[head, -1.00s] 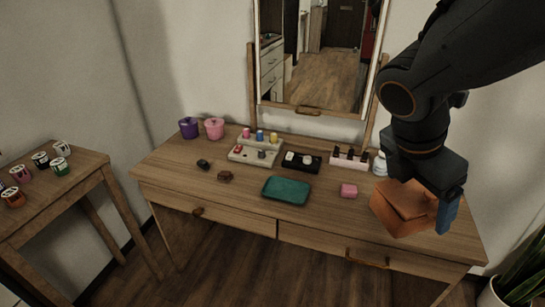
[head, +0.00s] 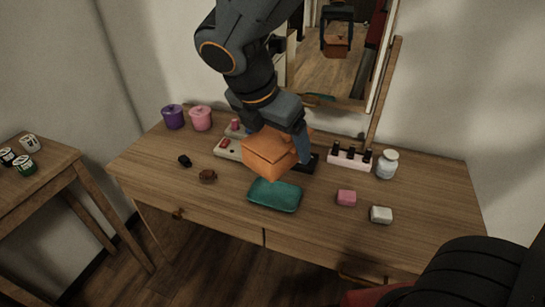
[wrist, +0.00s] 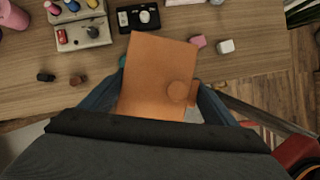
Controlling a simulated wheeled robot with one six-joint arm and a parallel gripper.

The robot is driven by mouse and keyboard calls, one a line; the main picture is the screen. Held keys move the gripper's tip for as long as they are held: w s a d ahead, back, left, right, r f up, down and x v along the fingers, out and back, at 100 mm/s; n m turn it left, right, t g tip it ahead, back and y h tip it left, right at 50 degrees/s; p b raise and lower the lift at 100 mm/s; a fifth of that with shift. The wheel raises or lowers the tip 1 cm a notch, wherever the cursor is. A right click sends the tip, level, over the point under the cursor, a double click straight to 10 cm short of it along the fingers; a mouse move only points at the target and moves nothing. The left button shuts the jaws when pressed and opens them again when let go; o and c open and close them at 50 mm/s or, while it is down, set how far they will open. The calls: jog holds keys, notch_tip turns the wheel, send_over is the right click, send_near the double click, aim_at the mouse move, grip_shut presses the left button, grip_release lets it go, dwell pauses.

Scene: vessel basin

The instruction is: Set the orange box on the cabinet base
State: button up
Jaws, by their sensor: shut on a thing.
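The orange box (head: 270,155) is held between the blue-grey fingers of my gripper (head: 278,146), over the middle of the wooden dressing table (head: 425,208). It appears raised above the tabletop, behind the teal tray (head: 274,195) in the head view. In the wrist view, the orange box (wrist: 155,75) fills the space between the fingers of my gripper (wrist: 157,100), with a round knob-like part on its face. I cannot pick out a cabinet base in these views.
A pink-and-white bottle rack (head: 349,159), a white jar (head: 387,165), a pink block (head: 346,198) and a white block (head: 381,214) stand right. Purple (head: 173,118) and pink (head: 201,119) pots stand left. A mirror (head: 340,60) rises behind. A side table (head: 40,185) stands left.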

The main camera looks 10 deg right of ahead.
jog(key=w+a+f+n+y+b, duration=0.1)
jog(key=w+a+f+n+b, duration=0.25)
jog(key=w+a+f, duration=0.8)
jog(key=n, duration=0.1)
send_near(241, 182)
jog(key=shift+w+d+t, duration=0.4)
jog(key=shift+w, duration=0.1)
jog(key=shift+f, duration=2.1)
jog(key=shift+b, duration=0.3)
jog(key=shift+f, duration=0.2)
jog(key=o, duration=1.1)
jog(key=shift+o, duration=0.2)
jog(key=shift+r, duration=0.1)
